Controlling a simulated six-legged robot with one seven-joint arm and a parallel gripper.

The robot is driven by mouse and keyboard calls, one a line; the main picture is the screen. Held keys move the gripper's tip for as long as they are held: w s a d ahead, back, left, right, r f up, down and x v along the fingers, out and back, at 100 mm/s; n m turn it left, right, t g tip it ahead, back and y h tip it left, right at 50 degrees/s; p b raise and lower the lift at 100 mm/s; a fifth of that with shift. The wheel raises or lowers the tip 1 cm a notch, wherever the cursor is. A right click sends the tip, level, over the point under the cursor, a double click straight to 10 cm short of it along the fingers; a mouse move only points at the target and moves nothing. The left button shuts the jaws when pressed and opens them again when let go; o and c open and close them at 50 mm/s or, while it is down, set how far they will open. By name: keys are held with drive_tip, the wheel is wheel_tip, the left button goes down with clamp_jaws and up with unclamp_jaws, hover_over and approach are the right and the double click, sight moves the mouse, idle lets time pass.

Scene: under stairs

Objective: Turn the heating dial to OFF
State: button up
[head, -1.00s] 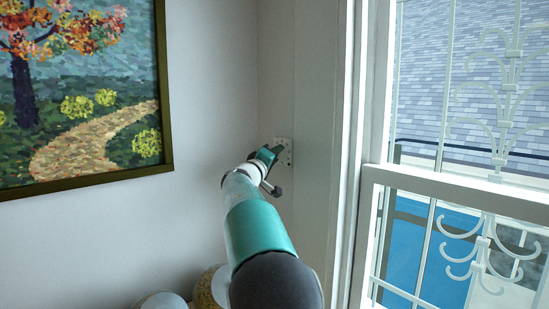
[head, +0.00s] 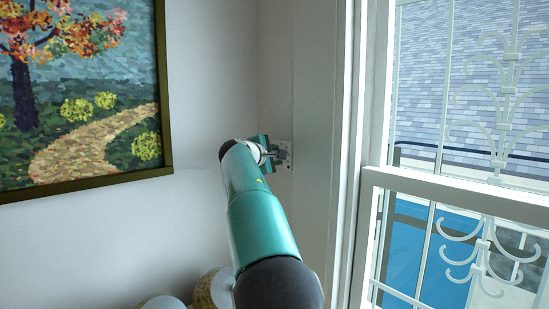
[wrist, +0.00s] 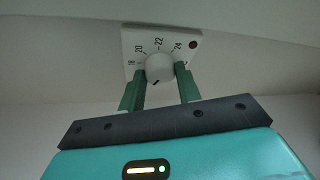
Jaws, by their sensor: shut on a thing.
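The heating dial is a round white knob (wrist: 160,66) on a square white plate (wrist: 131,42). The plate also shows on the wall in the head view (head: 287,158). Numbers 18, 20, 22 and 24 run around the knob's upper side, and a dark reddish dot sits at the plate's upper right. A small dark mark on the knob points down and slightly left. My gripper (wrist: 161,74) has its green fingers on either side of the knob and is shut on it. In the head view my gripper (head: 268,152) partly covers the plate, and the knob is hidden.
A framed tree painting (head: 80,100) hangs on the wall at left. A window (head: 460,185) with white bars is at right, its frame close to the dial. Rounded pale objects (head: 205,292) stand low, left of my arm.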

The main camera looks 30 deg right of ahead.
drive_tip(key=n+g, duration=0.1)
drive_tip(key=n, duration=0.1)
drive_tip(key=n+g+y, duration=0.1)
drive_tip(key=n, duration=0.1)
drive_tip(key=shift+w+r+g, duration=0.15)
drive_tip(key=shift+w+g, duration=0.05)
drive_tip(key=shift+g, duration=0.1)
idle(0.4)
drive_tip(key=o, duration=1)
drive_tip(key=shift+c, duration=0.2)
drive_tip(key=shift+a+r, duration=0.1)
drive_tip(key=v, duration=1.3)
drive_tip(key=shift+a, duration=0.3)
drive_tip(key=shift+o, duration=0.2)
drive_tip(key=shift+s, duration=0.15)
